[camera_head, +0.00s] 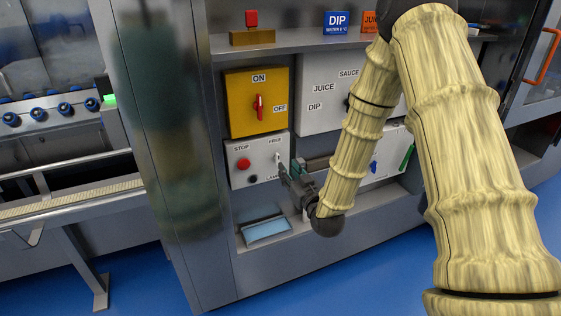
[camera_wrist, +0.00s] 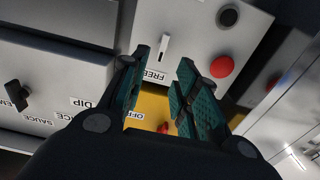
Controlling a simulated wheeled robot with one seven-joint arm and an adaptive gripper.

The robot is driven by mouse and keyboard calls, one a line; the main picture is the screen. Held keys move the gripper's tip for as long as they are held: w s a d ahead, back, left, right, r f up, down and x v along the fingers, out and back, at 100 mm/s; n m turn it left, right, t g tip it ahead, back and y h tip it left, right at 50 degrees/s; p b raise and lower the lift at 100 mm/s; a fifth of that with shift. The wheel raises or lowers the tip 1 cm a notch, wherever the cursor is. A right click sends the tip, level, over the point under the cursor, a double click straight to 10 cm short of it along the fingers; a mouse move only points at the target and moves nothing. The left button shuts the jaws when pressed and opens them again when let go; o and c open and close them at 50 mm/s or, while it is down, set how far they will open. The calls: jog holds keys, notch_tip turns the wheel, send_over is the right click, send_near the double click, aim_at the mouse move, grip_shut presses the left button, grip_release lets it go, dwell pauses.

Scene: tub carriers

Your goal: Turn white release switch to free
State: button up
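The white release switch (camera_wrist: 164,47) is a small light lever on the pale control box (camera_head: 241,179), close to the label FREE. It also shows in the head view (camera_head: 277,158), just by my fingertips. In the wrist view the box appears upside down and the lever lies nearly in line with the FREE label (camera_wrist: 155,76). My gripper (camera_head: 284,170) is in front of the box's right part. In the wrist view my gripper (camera_wrist: 162,66) has its dark green pads apart with nothing between them; the switch shows beyond the gap. I cannot tell whether a finger touches it.
A red STOP button (camera_head: 243,164) and a black knob (camera_head: 253,179) share the box. Above is a yellow ON/OFF panel (camera_head: 240,100) with a red handle. A grey selector panel (camera_head: 318,80) is to its right. A blue tray (camera_head: 266,230) lies below.

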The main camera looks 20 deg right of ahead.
aim_at(279, 158)
jog(key=w, duration=0.7)
jog(key=shift+w+a, duration=0.15)
jog(key=shift+c, duration=0.2)
grip_shut()
